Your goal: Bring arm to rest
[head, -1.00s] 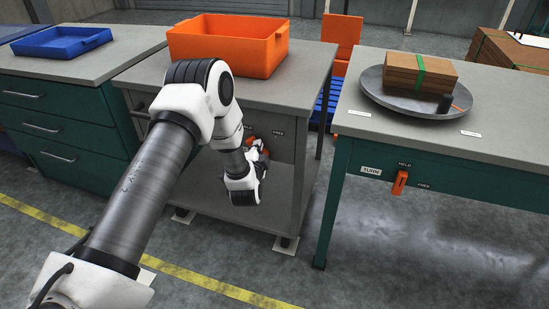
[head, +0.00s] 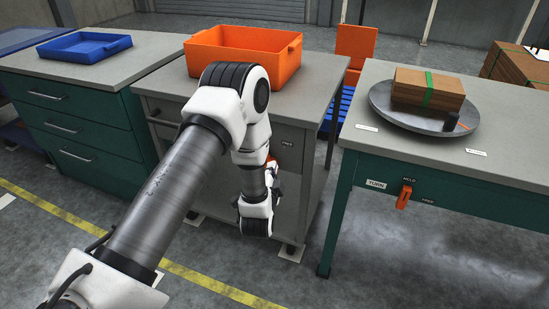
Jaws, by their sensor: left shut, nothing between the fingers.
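My left arm (head: 170,195) reaches in from the lower left, and its forearm hangs down in front of the grey cart. My left gripper (head: 273,172) is small in the picture and mostly hidden behind the wrist (head: 256,212). It is shut and empty, close to the cart's front panel in the picture. I cannot tell whether it touches the panel. A bit of orange on that panel shows beside the forearm, mostly covered. My right gripper is not in view.
An orange bin (head: 287,62) stands on the cart (head: 318,95). A blue tray (head: 85,46) sits on the left cabinet. On the right table (head: 360,100), a round turntable (head: 385,105) bears strapped brown boards (head: 410,88). An orange lever (head: 404,197) is on that table's front.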

